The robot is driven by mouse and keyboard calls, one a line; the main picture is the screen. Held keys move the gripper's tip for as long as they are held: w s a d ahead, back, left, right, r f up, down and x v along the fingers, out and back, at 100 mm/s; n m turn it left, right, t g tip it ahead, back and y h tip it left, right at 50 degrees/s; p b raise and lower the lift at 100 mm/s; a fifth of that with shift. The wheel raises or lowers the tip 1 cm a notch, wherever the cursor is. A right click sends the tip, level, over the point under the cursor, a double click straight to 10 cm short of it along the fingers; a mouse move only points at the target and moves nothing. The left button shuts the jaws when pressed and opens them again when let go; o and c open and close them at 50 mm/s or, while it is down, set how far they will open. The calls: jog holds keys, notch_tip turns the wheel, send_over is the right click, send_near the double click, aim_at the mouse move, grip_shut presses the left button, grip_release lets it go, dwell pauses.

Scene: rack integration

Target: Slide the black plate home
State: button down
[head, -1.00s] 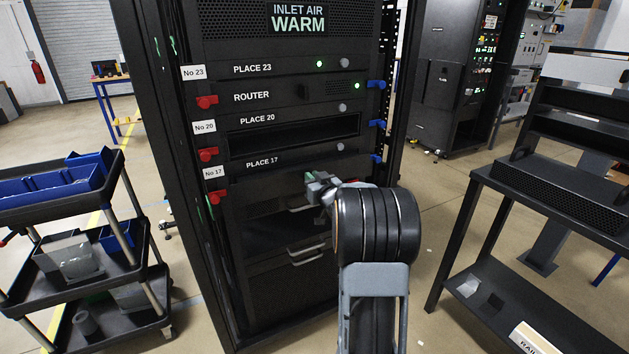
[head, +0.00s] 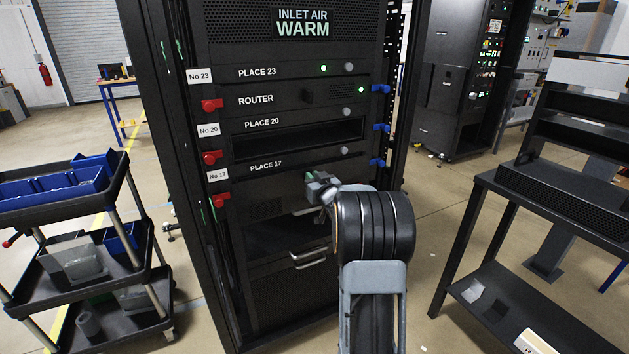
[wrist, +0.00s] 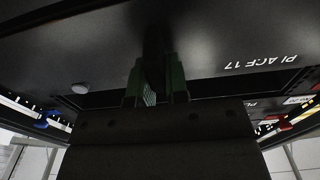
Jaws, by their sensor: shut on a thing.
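The black plate (head: 285,171) is a wide dark panel low in the rack, at the strip lettered PLACE 17. In the wrist view its dark face (wrist: 215,35) fills the top, with the lettering upside down. My gripper (head: 322,186) is at the front of the plate, right of the lettering. In the wrist view my gripper's green fingers (wrist: 155,85) are shut on a dark part that juts from the plate. The plate's rear is hidden inside the rack, and I cannot tell how deep it sits.
Red latches (head: 212,158) and blue latches (head: 378,127) line the rack's sides. A dark open slot (head: 297,140) is above the plate, and a handle (head: 312,257) juts out below. A cart (head: 75,217) stands left, a black bench (head: 490,185) right, with floor between rack and bench.

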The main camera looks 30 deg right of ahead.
jog(key=shift+w+d, duration=0.15)
jog(key=shift+w, duration=0.85)
jog(key=c, duration=1.1)
grip_release()
jog(key=shift+o, duration=0.2)
jog(key=shift+s, duration=0.1)
jog(key=s+a, duration=0.2)
jog(key=s, duration=1.1)
jog(key=shift+s+f, duration=0.2)
jog(key=shift+s, duration=0.1)
